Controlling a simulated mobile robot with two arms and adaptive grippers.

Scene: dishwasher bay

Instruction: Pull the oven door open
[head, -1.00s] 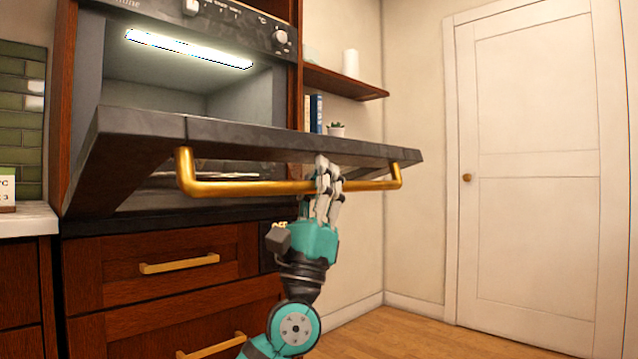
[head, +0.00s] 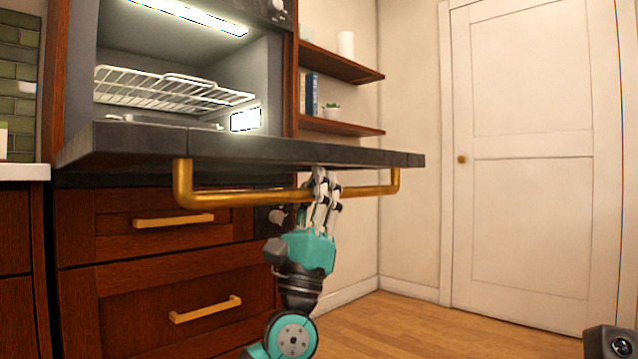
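The oven door (head: 255,148) is swung down to nearly level, its dark edge facing me. The oven cavity (head: 180,50) above it is lit and open. A brass bar handle (head: 240,198) runs along the front of the door. My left gripper (head: 321,186), teal and grey, reaches up from below with its fingers closed around the bar, right of its middle. The bar partly hides between the fingers.
A wire rack (head: 170,90) sits inside the oven. Wooden drawers with brass pulls (head: 205,309) are below the door. Wall shelves (head: 340,126) hold books and a small plant. A white room door (head: 535,160) stands at the right, with clear wooden floor (head: 420,330) before it.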

